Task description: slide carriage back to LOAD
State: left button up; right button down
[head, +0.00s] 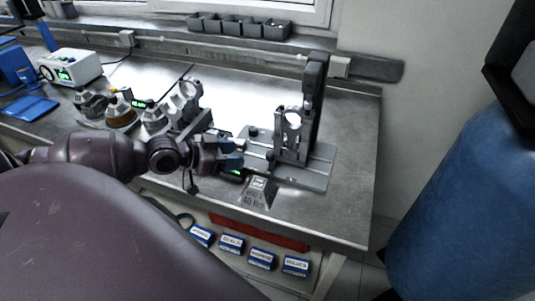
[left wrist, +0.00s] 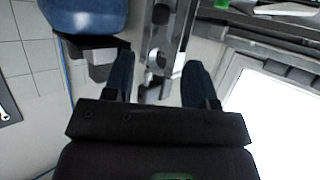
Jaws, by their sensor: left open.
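A metal fixture (head: 318,165) stands near the right end of the steel bench, with a dark upright column (head: 316,95) at its back. A grey bracket with a round opening, seemingly the carriage (head: 292,138), stands upright in front of the column. My left gripper (head: 238,153) is open just left of it, with its blue fingers pointing toward the fixture. In the left wrist view the two fingers (left wrist: 160,82) are spread apart, with a metal part (left wrist: 157,50) between and beyond them. I cannot tell whether they touch it. My right gripper is out of view.
Several metal engine parts (head: 122,110) stand on the bench left of the gripper. A small sign plate (head: 258,193) lies at the front edge, its text unclear. Labelled blue boxes (head: 262,259) sit below. A blue rounded object (head: 455,200) stands at the right.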

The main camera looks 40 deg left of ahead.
aim_at(267, 154)
pick_arm(q)
jog(key=x, duration=1)
jog(key=shift+w+d+f+p, duration=0.1)
jog(key=shift+w+d+p, duration=0.15)
jog(key=shift+w+p, duration=0.15)
jog(key=shift+s, duration=0.1)
grip_shut()
